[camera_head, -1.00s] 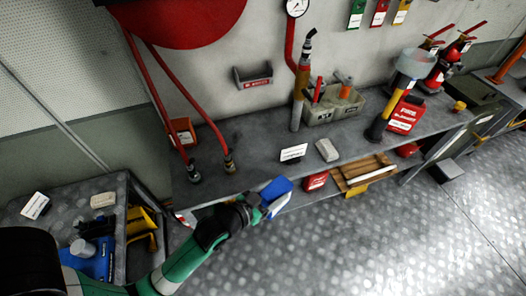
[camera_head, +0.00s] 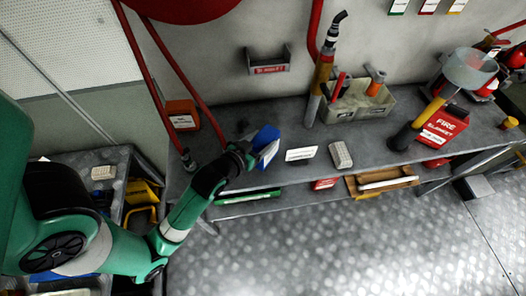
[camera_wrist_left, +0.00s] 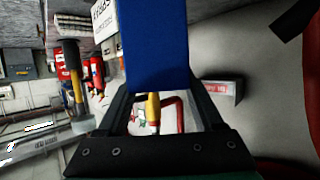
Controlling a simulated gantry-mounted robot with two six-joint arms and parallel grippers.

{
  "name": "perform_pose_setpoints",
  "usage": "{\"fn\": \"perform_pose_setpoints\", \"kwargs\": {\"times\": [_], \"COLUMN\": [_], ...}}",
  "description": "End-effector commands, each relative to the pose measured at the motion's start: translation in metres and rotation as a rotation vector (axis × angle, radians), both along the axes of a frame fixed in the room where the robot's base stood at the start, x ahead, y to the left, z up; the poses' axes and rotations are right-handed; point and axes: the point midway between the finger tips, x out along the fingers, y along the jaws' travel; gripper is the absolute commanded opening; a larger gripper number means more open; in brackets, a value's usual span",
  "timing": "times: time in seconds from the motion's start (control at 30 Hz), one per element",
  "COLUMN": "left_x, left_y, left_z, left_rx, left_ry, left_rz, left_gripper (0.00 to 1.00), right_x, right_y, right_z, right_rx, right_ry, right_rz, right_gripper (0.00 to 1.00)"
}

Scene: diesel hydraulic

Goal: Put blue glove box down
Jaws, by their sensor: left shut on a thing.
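The blue glove box (camera_head: 265,141) has a blue side and a pale side. In the head view it is at the end of my left arm, over the left part of the grey workbench. My left gripper (camera_head: 246,152) is shut on it. In the left wrist view the blue box (camera_wrist_left: 156,50) fills the space between the fingers of my left gripper (camera_wrist_left: 155,88). I cannot tell whether the box touches the bench top. My right gripper is not in view.
A white label card (camera_head: 301,154) and a grey block (camera_head: 341,155) are right of the box. An orange box (camera_head: 183,115) is at the left by red hoses. The grey bench top (camera_head: 225,123) has bare room.

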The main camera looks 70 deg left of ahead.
Motion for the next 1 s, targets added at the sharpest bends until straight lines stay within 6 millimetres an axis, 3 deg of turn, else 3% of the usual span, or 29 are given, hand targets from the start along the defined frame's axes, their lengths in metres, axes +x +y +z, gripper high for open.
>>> {"fn": "perform_pose_setpoints", "kwargs": {"times": [0.27, 0.63, 0.67, 0.83, 1.0], "left_x": [0.000, 0.000, 0.000, 0.000, 0.000], "left_y": [0.000, 0.000, 0.000, 0.000, 0.000], "left_z": [-0.036, -0.041, -0.042, -0.041, -0.041], "left_rx": [0.000, 0.001, 0.000, 0.000, 0.000], "left_ry": [0.001, -0.002, 0.000, 0.000, -0.001], "left_rz": [0.000, -0.001, -0.001, -0.001, -0.001], "left_gripper": [0.00, 0.00, 0.70, 0.98, 0.98], "right_x": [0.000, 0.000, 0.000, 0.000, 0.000], "right_y": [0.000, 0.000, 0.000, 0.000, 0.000], "right_z": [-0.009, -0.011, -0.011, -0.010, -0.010], "right_rx": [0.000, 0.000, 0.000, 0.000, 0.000], "right_ry": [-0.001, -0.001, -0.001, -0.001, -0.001], "right_rz": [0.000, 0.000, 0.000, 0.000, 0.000], "right_gripper": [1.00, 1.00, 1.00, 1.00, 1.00]}}
